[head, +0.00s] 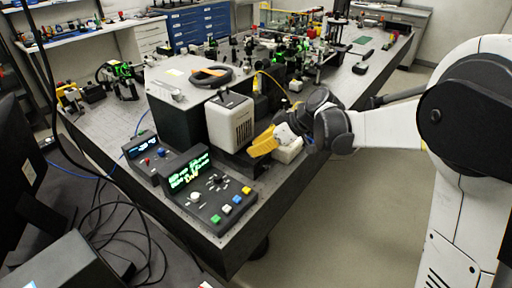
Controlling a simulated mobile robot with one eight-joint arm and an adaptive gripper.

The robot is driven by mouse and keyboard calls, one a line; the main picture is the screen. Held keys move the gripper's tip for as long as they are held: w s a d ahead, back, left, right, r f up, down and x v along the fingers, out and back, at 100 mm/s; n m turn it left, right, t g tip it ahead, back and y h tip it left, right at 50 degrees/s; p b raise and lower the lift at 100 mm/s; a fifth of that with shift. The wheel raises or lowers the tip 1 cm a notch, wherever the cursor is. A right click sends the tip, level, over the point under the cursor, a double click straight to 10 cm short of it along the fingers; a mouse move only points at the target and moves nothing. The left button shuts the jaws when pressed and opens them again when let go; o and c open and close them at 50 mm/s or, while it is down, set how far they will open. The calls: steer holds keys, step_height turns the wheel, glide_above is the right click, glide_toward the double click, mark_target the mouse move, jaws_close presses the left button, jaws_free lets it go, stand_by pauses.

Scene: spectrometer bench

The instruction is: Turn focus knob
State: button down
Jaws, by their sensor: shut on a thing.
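My gripper (262,146) reaches in from the right, low beside the right side of a pale box-shaped instrument with a vented side (230,120). A yellow part shows at its end. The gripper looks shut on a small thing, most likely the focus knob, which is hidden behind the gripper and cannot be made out.
A control console (208,188) with a lit green display, knobs and coloured buttons stands at the front. A smaller display unit (148,155) is left of it. A black box (177,107) stands behind. The floor (350,230) right of the bench is clear.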

steer(key=shift+m, duration=0.3)
steer(key=m+t+h+p, duration=0.1)
steer(key=m+t, duration=0.1)
steer(key=m, duration=0.1)
steer(key=shift+s+a+t+h, duration=0.1)
steer(key=shift+t+h, duration=0.2)
steer(key=shift+h, duration=0.1)
steer(key=m+t+h, duration=0.1)
steer(key=m, duration=0.1)
steer(key=m+t+h+p, duration=0.1)
steer(key=m, duration=0.2)
steer(key=shift+h, duration=0.4)
steer(key=m+h+p, duration=0.1)
steer(key=m+h, duration=0.2)
steer(key=m, duration=0.1)
steer(key=shift+m+t, duration=0.3)
steer(key=shift+t, duration=0.1)
steer(key=shift+m+g+h, duration=0.3)
steer(key=shift+m+h, duration=1.5)
steer(key=shift+m, duration=0.3)
steer(key=shift+f, duration=0.1)
